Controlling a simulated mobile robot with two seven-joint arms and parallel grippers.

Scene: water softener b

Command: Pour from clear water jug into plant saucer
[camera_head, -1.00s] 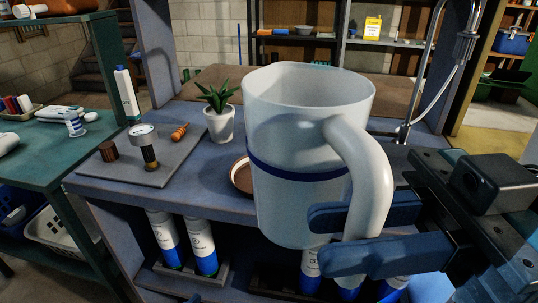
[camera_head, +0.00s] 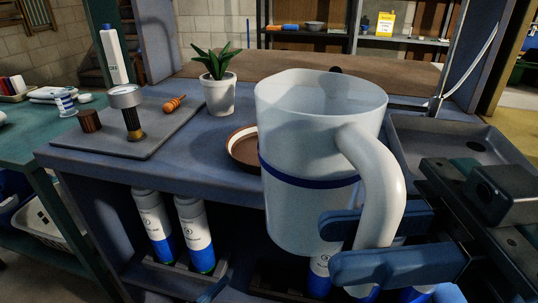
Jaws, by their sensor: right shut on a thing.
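The clear water jug (camera_head: 310,140) is a large translucent pitcher with a dark blue band and a thick white handle. It is held upright in front of the bench, close to the camera. My right gripper (camera_head: 365,240) is shut on the jug's handle near its lower end. The plant saucer (camera_head: 242,147) is a brown dish with a pale inner rim on the bench top. The jug hides the saucer's right part. The jug looks level, and I cannot tell how much water it holds. My left gripper is not in view.
A potted plant (camera_head: 218,88) stands behind the saucer. A dark sink basin (camera_head: 440,135) is at the right. Blue-white bottles (camera_head: 195,235) stand below the bench top.

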